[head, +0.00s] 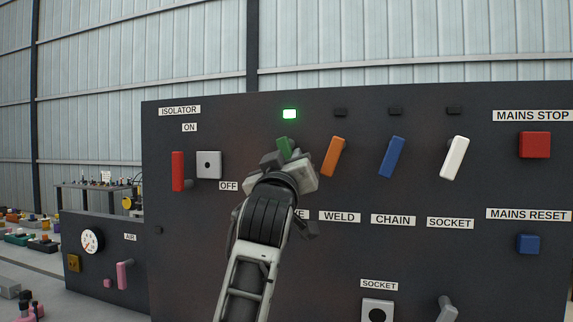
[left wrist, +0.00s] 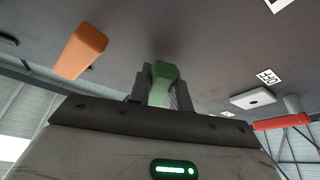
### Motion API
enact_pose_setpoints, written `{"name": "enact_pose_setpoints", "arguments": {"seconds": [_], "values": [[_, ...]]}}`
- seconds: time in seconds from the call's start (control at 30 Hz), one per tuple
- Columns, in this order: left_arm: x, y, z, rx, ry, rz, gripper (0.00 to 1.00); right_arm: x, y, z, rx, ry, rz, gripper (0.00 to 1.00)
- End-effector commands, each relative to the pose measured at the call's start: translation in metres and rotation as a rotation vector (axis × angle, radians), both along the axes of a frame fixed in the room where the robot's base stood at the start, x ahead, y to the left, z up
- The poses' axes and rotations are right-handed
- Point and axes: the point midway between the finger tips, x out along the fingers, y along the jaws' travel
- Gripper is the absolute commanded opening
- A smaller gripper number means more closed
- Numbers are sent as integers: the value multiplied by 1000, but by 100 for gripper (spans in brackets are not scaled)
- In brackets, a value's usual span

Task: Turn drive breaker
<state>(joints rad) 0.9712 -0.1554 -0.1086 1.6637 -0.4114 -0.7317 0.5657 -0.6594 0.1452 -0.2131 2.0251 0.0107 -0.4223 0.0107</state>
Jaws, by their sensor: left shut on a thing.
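The green drive breaker lever (head: 283,145) is on the dark panel, left of the orange lever, with its visible top leaning slightly left. The green lamp (head: 289,114) above it is lit. The label below it is mostly hidden by my arm; only its last letters show. My left gripper (head: 283,158) is shut on the green lever and hides its lower part. In the left wrist view the green lever (left wrist: 161,78) stands between my two fingers. My right gripper is not in view.
Orange weld (head: 334,156), blue chain (head: 392,157) and white socket (head: 454,158) levers stand to the right, leaning right under dark lamps. A red isolator handle (head: 177,171) is at left. A red mains stop button (head: 534,145) and blue mains reset button (head: 528,243) are far right.

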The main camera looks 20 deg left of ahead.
Motion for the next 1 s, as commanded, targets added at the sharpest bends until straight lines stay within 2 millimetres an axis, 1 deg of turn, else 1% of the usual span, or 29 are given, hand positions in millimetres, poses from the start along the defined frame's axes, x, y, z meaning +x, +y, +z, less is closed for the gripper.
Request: {"name": "enact_pose_setpoints", "arguments": {"seconds": [0.2,0.57,0.6,0.63,0.67,0.9,1.0], "values": [[0,-1,0,-34,3,0,0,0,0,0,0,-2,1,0],[0,-1,0,-36,2,-1,0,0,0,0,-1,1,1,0],[0,-1,0,-36,2,-1,31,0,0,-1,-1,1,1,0],[0,-1,1,-35,1,-1,39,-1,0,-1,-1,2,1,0],[0,-1,1,-35,1,-1,42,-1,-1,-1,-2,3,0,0],[0,-1,0,-33,1,-1,42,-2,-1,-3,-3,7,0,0],[-3,-2,-2,-33,1,-1,42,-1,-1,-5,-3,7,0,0]]}}
